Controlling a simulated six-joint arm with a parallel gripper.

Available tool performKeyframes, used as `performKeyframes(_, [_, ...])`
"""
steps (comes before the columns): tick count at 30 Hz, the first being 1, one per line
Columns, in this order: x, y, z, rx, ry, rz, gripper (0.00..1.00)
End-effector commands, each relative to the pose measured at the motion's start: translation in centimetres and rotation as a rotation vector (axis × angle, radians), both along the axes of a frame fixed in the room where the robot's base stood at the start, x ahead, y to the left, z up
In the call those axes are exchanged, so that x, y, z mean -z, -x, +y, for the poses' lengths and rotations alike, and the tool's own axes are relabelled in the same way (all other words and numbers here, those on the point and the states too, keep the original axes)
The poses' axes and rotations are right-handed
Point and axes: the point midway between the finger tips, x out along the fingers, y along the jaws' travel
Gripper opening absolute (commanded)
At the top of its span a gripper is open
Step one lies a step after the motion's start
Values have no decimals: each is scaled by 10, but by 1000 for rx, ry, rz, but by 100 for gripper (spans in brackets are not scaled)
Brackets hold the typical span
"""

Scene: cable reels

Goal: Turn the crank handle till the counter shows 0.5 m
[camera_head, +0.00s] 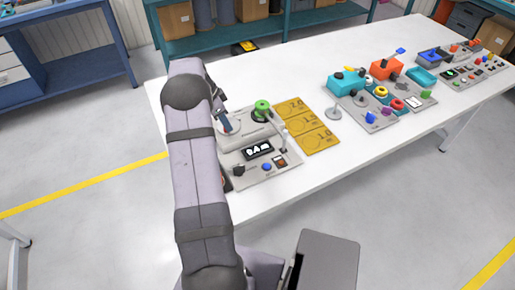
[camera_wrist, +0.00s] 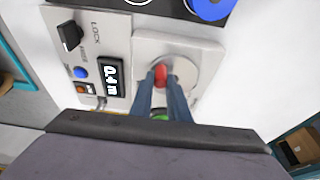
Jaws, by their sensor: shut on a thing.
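The cable reel unit is a grey panel (camera_head: 268,172) at the left end of the white table. Its counter (camera_wrist: 112,76) reads about 0.4 m in the wrist view; in the head view the counter (camera_head: 258,150) is too small to read surely. The crank handle (camera_wrist: 160,74) shows a red grip above a pale round disc (camera_wrist: 185,62). My gripper (camera_wrist: 161,82) is shut on the red grip, with one blue-grey finger on each side. In the head view my gripper (camera_head: 223,121) is at the disc, partly hidden by my arm.
The panel bears a black lock knob (camera_wrist: 69,35), a blue button (camera_wrist: 80,72) and an orange switch (camera_wrist: 82,89). A green-topped part (camera_head: 262,105) stands behind the counter. Yellow cards (camera_head: 308,127) lie right of the panel. Other device panels (camera_head: 380,105) stand further right.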

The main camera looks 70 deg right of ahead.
Motion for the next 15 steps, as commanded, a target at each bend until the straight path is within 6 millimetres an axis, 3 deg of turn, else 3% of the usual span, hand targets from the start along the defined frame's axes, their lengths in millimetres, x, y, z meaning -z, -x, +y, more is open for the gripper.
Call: performKeyframes(15, [0, -19, -3, -1, 0, 2, 0])
